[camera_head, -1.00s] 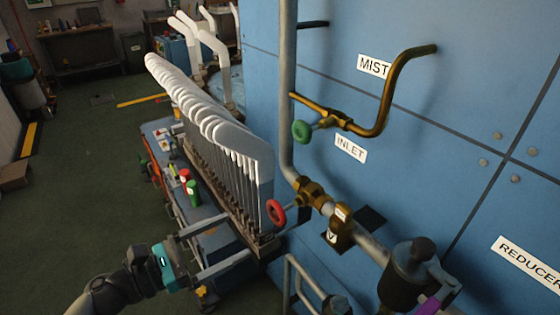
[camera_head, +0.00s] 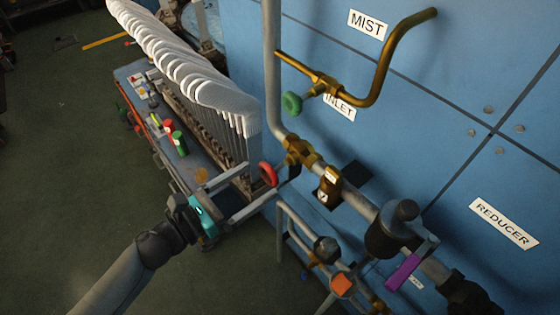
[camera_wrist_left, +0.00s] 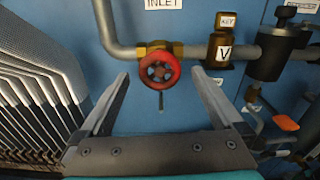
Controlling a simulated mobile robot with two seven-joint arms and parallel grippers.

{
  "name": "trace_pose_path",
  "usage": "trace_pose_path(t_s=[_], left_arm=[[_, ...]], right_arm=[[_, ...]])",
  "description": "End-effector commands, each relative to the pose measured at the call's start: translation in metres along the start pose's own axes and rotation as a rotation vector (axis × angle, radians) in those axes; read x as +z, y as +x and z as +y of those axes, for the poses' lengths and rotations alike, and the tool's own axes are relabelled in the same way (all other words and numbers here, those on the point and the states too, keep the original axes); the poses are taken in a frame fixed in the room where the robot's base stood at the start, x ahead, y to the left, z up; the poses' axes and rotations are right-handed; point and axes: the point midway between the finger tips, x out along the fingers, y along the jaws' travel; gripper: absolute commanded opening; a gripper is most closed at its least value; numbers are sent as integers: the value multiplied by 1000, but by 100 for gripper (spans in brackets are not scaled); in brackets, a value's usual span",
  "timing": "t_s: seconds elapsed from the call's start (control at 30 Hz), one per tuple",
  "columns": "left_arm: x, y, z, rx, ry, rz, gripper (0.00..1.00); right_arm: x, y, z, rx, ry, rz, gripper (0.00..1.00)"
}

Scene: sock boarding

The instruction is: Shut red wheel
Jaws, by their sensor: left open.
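The red wheel (camera_head: 268,174) sits on a brass valve (camera_head: 299,150) at the bend of a grey pipe on the blue wall. My left gripper (camera_head: 258,186) reaches in from the left, open and empty, with its fingertips close to the wheel. In the left wrist view the red wheel (camera_wrist_left: 160,70) faces me between the two spread fingertips (camera_wrist_left: 160,80), with a gap on both sides. I see no finger touching it, and its exact distance ahead is hard to tell. My right gripper is not in view.
A rack of white sock boards (camera_head: 190,65) stands on a cart left of the valve. A green wheel (camera_head: 291,103) is above, near the INLET label. A purple lever (camera_head: 403,272), an orange handle (camera_head: 342,285) and grey rails are at lower right.

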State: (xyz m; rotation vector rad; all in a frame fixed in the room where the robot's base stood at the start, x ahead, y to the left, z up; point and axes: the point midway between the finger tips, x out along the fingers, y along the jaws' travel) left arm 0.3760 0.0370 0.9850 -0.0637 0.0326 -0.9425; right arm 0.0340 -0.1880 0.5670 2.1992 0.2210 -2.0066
Motion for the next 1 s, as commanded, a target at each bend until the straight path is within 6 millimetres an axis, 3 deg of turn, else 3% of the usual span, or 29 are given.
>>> trace_pose_path(t_s=[0.2, 0.4, 0.87, 1.0], left_arm=[[2, 41, 0, 0, 0, -3, 100], [1, 66, 1, 0, 1, -1, 100], [0, 77, 0, 1, 0, 0, 100], [0, 76, 0, 1, 0, 0, 84]], right_arm=[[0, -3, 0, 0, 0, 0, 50], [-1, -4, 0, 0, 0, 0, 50], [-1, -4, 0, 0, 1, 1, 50], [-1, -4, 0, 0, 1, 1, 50]])
